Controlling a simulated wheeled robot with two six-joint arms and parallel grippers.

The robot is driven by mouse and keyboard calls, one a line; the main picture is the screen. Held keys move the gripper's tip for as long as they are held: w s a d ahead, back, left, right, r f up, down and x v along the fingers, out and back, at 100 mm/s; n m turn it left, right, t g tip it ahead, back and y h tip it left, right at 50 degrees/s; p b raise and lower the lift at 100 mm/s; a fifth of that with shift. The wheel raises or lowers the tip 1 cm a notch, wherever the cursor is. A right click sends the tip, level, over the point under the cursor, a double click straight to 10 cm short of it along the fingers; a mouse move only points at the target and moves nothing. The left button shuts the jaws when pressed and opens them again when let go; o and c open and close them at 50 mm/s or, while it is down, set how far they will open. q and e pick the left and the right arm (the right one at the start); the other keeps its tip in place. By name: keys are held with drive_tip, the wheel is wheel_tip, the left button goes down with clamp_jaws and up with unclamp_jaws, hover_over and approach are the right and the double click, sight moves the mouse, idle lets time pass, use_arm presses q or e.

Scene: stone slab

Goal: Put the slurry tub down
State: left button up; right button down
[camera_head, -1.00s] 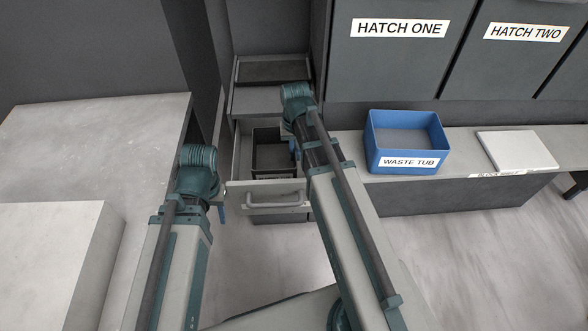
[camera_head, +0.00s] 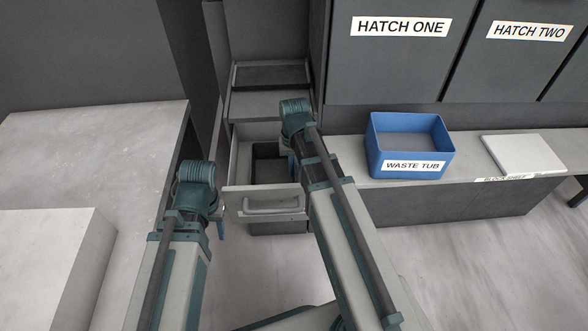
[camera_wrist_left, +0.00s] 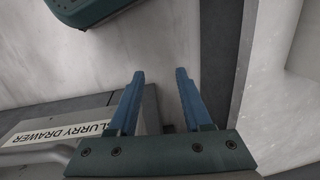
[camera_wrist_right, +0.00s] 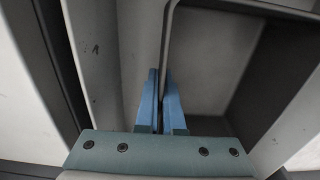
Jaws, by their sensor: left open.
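The slurry tub, a dark open box (camera_head: 263,151), sits inside the pulled-out slurry drawer (camera_head: 236,168) in the head view, partly hidden by my right arm. In the right wrist view, my right gripper (camera_wrist_right: 161,100) has its blue fingers close together on the tub's thin wall, with the tub's inside (camera_wrist_right: 213,55) to the right. Whether the tub touches the drawer floor is hidden. My left gripper (camera_head: 220,230) is open and empty beside the drawer front. In the left wrist view, the gripper (camera_wrist_left: 160,100) points at bare floor, with the drawer's label (camera_wrist_left: 58,128) to its left.
A blue waste tub (camera_head: 378,151) and a pale flat block (camera_head: 523,154) stand on the shelf at right, under hatches one (camera_head: 390,70) and two (camera_head: 520,65). A grey worktop (camera_head: 90,150) lies left. The drawer walls leave little room around the tub.

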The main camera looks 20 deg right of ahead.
drive_tip(key=c, duration=1)
unclamp_jaws()
drive_tip(key=shift+c, duration=0.2)
wheel_tip(320, 180, up, 12)
drive_tip(key=p, duration=1.2)
drive_tip(key=shift+r, duration=0.15)
